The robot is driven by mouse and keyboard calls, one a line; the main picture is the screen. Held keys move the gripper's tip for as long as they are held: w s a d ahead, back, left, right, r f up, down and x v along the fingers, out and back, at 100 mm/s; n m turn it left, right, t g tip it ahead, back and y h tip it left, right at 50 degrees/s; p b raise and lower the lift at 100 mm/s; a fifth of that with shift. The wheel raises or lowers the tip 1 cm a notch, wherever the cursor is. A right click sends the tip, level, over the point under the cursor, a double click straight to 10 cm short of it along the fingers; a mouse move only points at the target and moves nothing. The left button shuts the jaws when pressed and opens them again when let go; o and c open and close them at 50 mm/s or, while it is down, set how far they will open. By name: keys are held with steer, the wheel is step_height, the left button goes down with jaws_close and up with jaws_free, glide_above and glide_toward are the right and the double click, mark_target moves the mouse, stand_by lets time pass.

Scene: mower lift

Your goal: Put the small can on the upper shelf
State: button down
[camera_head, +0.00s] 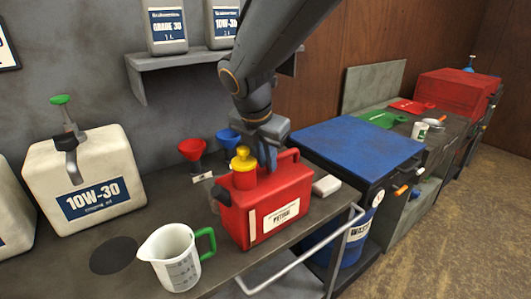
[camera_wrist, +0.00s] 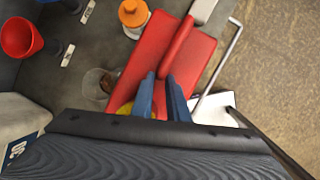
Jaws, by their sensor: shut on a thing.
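The small can is a red can (camera_head: 275,205) with a petrol label and a yellow cap (camera_head: 243,160). It stands upright on the grey bench, or very close above it. My gripper (camera_head: 267,158) comes down from above, its blue fingers closed on the can's red top handle. In the wrist view the fingers of my gripper (camera_wrist: 160,95) meet at the near end of the handle (camera_wrist: 177,45), and they partly hide the yellow cap. The upper shelf (camera_head: 160,62) is a grey wall shelf at the back, holding white bottles; my arm hides part of it.
Red (camera_head: 191,149) and blue (camera_head: 228,138) funnels are behind the can. A white measuring jug (camera_head: 178,262) with a green handle stands in front left, and a large 10W-30 jug (camera_head: 85,170) at left.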

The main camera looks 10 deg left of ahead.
steer(key=c, duration=2.2)
jaws_free()
steer(key=shift+f, duration=0.1)
steer(key=o, duration=0.5)
steer(key=b+v, duration=0.1)
steer(key=v, duration=1.1)
steer(key=shift+b, duration=0.3)
